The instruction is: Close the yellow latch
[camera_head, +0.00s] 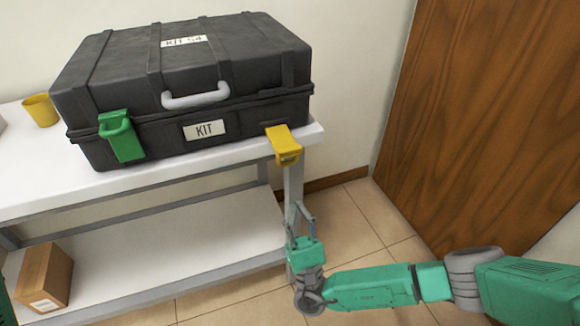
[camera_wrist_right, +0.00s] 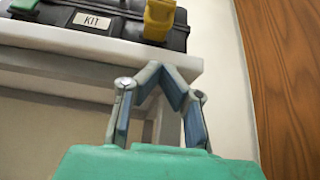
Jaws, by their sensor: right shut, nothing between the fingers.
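The yellow latch (camera_head: 283,145) is on the right front of the black case (camera_head: 190,90), swung out and hanging over the table's front edge. It also shows at the top of the right wrist view (camera_wrist_right: 159,18). The green latch (camera_head: 121,137) on the left front lies upright against the case. My right gripper (camera_head: 299,210) is below the yellow latch and apart from it, in front of the table's right leg. Its fingertips meet in the right wrist view (camera_wrist_right: 168,70), with nothing between them. My left gripper is not in view.
The case stands shut on a white table (camera_head: 40,185) with a lower shelf (camera_head: 200,240). A yellow cup (camera_head: 41,110) stands left of the case. A cardboard box (camera_head: 44,277) is on the shelf. A wooden door (camera_head: 480,110) is at the right. Floor between table and door is clear.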

